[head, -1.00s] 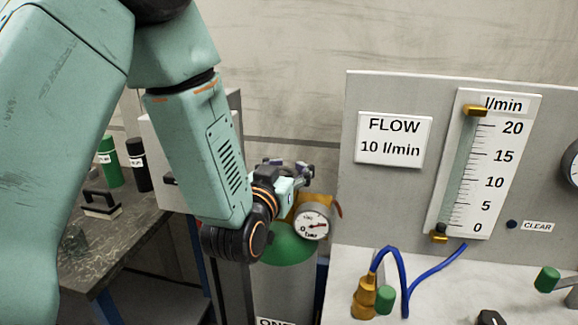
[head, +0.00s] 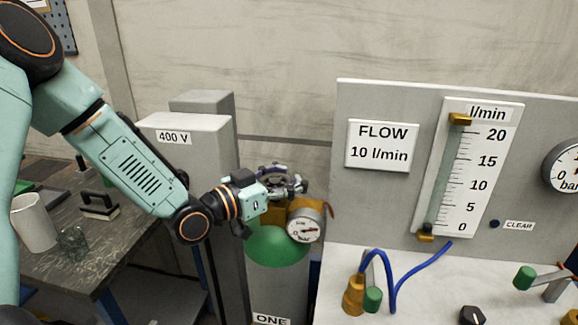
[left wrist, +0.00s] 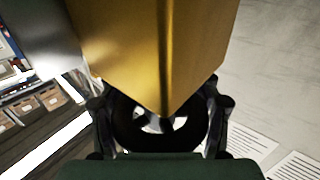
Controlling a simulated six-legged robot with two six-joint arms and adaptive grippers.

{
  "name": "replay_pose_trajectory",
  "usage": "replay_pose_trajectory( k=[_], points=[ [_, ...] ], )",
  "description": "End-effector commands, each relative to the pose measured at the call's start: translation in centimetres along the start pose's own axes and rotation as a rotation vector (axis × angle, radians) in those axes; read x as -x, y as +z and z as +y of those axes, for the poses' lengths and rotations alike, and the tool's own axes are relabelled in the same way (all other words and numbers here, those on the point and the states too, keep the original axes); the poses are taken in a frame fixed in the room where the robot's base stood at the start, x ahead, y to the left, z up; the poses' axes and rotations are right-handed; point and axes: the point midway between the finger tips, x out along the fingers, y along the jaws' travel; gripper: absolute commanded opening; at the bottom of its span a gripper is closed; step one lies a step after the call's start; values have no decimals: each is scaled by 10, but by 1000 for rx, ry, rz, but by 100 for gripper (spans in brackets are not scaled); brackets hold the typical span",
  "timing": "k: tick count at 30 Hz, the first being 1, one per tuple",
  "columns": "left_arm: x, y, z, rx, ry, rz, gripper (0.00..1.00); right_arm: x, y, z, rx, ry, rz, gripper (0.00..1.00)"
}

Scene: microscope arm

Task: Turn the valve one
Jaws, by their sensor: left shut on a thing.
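The cylinder labelled ONE (head: 278,283) stands at the centre of the head view, grey with a green shoulder (head: 277,246). On top is a brass valve body (head: 280,218) with a round gauge (head: 304,226). My left gripper (head: 287,186) is at the valve, at the back of the brass body. In the left wrist view the brass body (left wrist: 155,55) fills the top, and a black ring-shaped handwheel (left wrist: 128,130) sits between the fingers of the left gripper (left wrist: 160,122). The gripper is shut on this handwheel. In the head view the fingers mostly hide it. My right gripper is out of view.
A panel with a flow scale (head: 467,170) and a FLOW 10 l/min sign (head: 381,145) stands to the right. A blue hose (head: 420,264) and a brass fitting (head: 353,295) are on its bench. A grey 400 V cabinet (head: 188,135) stands behind my left arm.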

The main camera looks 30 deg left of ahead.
Motion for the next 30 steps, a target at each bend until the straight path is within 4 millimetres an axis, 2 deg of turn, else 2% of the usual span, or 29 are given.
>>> replay_pose_trajectory(
  k=[3,15,30],
  points=[
    [0,-2,2,1,91,1,19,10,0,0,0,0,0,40],
    [3,-1,14,-1,425,0,19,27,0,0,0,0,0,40],
    [10,-1,26,-1,784,4,19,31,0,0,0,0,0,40]
  ],
)
